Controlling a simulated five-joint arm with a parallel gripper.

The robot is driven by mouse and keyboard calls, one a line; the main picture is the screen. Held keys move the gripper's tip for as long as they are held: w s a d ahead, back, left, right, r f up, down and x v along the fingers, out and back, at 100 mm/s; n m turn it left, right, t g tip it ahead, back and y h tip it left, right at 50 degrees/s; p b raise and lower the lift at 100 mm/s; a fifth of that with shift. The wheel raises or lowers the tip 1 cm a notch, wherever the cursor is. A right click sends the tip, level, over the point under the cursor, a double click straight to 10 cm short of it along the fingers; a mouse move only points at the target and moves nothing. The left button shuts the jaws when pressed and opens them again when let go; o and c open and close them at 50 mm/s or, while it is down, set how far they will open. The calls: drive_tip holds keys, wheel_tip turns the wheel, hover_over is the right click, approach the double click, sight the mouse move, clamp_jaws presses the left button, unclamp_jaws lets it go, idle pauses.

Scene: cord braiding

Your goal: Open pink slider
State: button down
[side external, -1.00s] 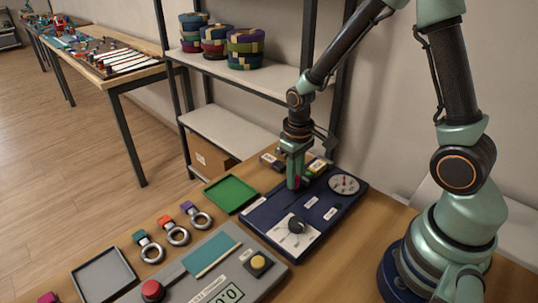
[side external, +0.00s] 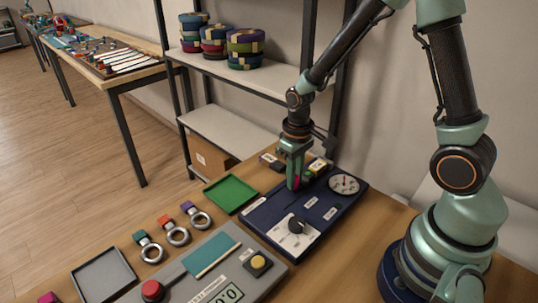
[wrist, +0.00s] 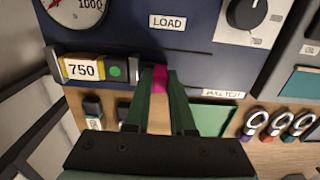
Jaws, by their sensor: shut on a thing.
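The pink slider (wrist: 160,78) shows as a small pink piece between my fingertips in the wrist view, at the edge of the dark blue test panel (wrist: 190,70). My gripper (wrist: 158,76) is shut on it from both sides, and the fingers hide most of it. In the side external view my gripper (side external: 293,184) points down at the far part of the blue panel (side external: 268,208), with a bit of the pink slider (side external: 297,182) showing beside the finger. A thin dark line on the panel runs near the slider in the wrist view.
The panel carries a round dial (side external: 344,184) and a black knob (side external: 297,226). A yellow block marked 750 (wrist: 81,68) sits close to my fingers. A green tray (side external: 231,193), ringed tags (side external: 174,231) and a grey console (side external: 215,270) lie nearby.

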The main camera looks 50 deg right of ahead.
drive_tip(key=shift+a+r, duration=0.1)
drive_tip(key=shift+a, duration=2.4)
drive_tip(key=c, duration=1)
unclamp_jaws()
drive_tip(key=shift+c, duration=0.2)
wheel_tip(320, 180, up, 12)
drive_tip(key=shift+r, duration=0.1)
drive_tip(key=s+d+r+t, duration=0.3)
drive_tip(key=s+r+t, duration=0.2)
drive_tip(key=r, duration=0.3)
drive_tip(key=shift+s+r+t, duration=0.3)
drive_tip(key=shift+s, duration=0.45)
